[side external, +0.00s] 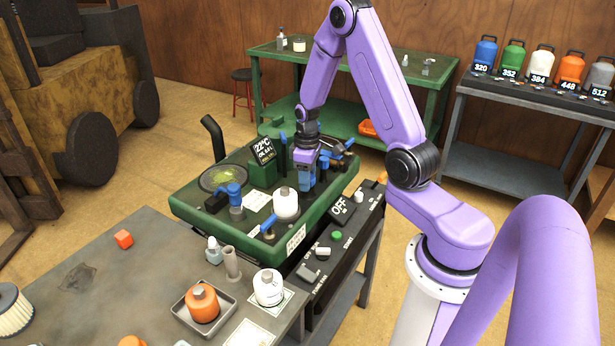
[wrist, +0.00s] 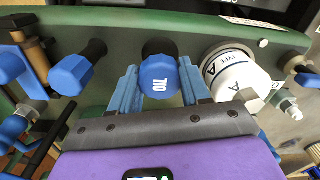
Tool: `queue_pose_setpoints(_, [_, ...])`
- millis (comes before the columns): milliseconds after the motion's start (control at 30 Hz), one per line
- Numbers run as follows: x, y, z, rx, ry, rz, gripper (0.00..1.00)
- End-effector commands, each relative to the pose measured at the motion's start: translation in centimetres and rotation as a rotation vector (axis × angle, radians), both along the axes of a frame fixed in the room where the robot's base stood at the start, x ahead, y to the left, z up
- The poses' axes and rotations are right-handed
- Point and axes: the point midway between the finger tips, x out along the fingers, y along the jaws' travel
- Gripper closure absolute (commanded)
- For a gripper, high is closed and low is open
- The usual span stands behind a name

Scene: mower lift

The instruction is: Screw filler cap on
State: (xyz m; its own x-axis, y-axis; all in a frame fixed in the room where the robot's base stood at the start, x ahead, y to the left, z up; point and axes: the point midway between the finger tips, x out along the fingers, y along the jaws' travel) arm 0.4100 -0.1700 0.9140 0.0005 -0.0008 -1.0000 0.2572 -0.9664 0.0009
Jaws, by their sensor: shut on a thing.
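The blue filler cap (wrist: 160,76), marked OIL, sits between my light blue fingers in the wrist view. A black neck (wrist: 158,47) shows directly behind the cap. Whether the cap is fully seated on it cannot be told. My gripper (wrist: 160,88) is shut on the cap. In the side view my gripper (side external: 304,182) points down over the right part of the green mower deck (side external: 190,215), and the cap is hard to make out there.
A white canister (wrist: 235,74) with a TYPE A label stands close right of my fingers; another blue knob (wrist: 70,76) is to the left. A gauge display (side external: 264,150) stands on the deck. A control panel (side external: 340,235) and grey bench (side external: 90,280) are in front.

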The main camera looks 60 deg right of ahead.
Motion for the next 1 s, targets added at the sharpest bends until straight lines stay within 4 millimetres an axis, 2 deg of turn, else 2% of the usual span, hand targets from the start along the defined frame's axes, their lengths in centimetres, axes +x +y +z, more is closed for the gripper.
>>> queue_pose_setpoints(633, [-0.02,0.02,0.47,0.0,0.001,0.0,0.82])
queue_pose_setpoints(667, [-0.02,0.02,0.47,0.0,0.001,0.0,0.47])
queue_pose_setpoints(733, [-0.02,0.02,0.47,0.0,0.001,0.0,0.24])
queue_pose_setpoints(1000, [-0.01,0.01,0.49,0.0,0.0,0.0,0.24])
